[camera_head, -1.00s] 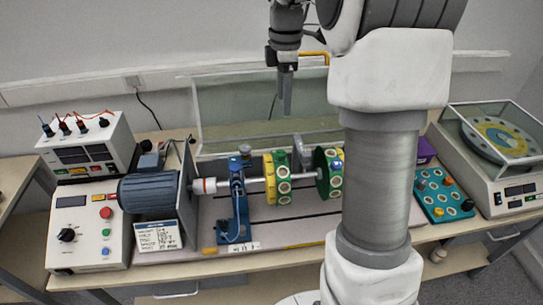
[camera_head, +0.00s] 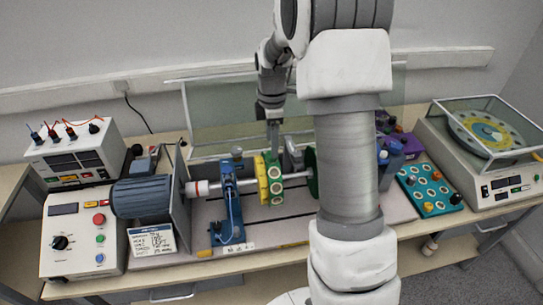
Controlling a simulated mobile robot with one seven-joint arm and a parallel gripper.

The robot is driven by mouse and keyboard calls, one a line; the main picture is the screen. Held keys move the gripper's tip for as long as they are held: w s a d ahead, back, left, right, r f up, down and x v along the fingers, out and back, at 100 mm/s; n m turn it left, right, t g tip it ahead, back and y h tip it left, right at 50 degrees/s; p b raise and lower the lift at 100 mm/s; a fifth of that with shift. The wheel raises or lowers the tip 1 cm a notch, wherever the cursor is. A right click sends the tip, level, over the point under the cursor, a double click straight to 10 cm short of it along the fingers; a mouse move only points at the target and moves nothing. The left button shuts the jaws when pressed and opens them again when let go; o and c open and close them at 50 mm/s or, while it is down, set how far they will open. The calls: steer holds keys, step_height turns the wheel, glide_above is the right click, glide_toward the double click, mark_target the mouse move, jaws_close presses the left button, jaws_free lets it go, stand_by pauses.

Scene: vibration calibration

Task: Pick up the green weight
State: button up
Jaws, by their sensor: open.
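I cannot single out one green weight for sure. Green parts with pale round spots (camera_head: 276,182) sit on the yellow disc (camera_head: 262,180) on the horizontal shaft. A dark green disc (camera_head: 312,172) is farther right on the shaft, mostly hidden behind my arm. My gripper (camera_head: 273,146) points down just above or behind the top of the yellow disc. It looks empty, and its fingers are seen nearly edge-on. I cannot tell whether they touch the disc.
A blue bearing stand (camera_head: 231,208) is left of the yellow disc, with a blue motor (camera_head: 141,197) beyond it. A clear guard (camera_head: 215,125) stands behind the shaft. Right of my arm are a teal board with knobs (camera_head: 428,190), a purple box (camera_head: 408,144) and a balance (camera_head: 500,185).

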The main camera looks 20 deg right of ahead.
step_height(320, 180, down, 4)
steer(key=shift+w+f+p, duration=0.1)
steer(key=shift+p, duration=0.3)
jaws_close()
